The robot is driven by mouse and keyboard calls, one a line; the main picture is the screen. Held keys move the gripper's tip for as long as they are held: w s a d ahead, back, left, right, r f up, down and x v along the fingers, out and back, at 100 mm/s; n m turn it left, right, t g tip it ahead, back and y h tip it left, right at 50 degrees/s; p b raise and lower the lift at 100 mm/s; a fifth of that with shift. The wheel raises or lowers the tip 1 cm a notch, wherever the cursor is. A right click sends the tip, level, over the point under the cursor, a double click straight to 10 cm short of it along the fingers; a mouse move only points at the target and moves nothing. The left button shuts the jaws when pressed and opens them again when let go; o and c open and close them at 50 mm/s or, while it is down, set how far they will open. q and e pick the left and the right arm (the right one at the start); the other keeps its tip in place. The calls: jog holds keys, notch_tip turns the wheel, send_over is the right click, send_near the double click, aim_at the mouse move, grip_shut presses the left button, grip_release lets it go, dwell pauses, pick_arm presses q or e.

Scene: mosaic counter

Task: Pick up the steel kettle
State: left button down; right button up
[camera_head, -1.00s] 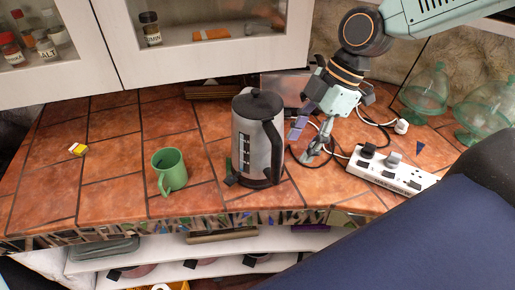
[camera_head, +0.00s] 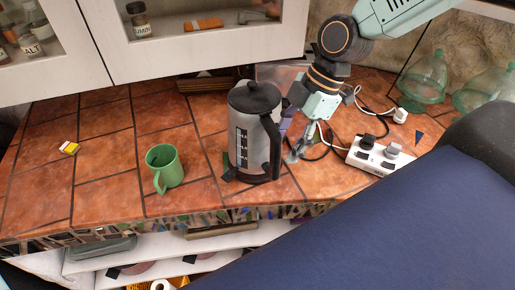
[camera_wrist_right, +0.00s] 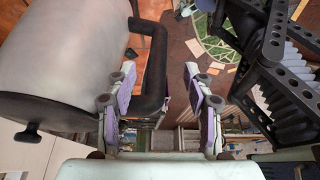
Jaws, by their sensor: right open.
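The steel kettle (camera_head: 237,122) stands upright on the tiled counter, with a black lid and a black handle (camera_head: 273,150) on its right side. My right gripper (camera_head: 296,146) is just right of the handle, low beside the kettle and partly hidden behind it. In the right wrist view, the kettle (camera_wrist_right: 65,60) fills the left side. Its handle (camera_wrist_right: 155,50) appears between the two open fingers of my right gripper (camera_wrist_right: 160,72). The fingers are apart, and I cannot tell whether either touches the handle. My left gripper is not in view.
A green mug (camera_head: 167,168) stands left of the kettle. A white power strip (camera_head: 380,157) with plugs and cables lies to the right. Glass jars (camera_head: 425,80) stand at the back right. The counter's front edge is close.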

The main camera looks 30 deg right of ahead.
aim_at(275, 160)
jog(key=b+x, duration=0.2)
jog(key=x, duration=0.4)
jog(key=shift+w+f, duration=0.15)
jog(key=shift+a, duration=0.1)
jog(key=c, duration=0.4)
grip_shut()
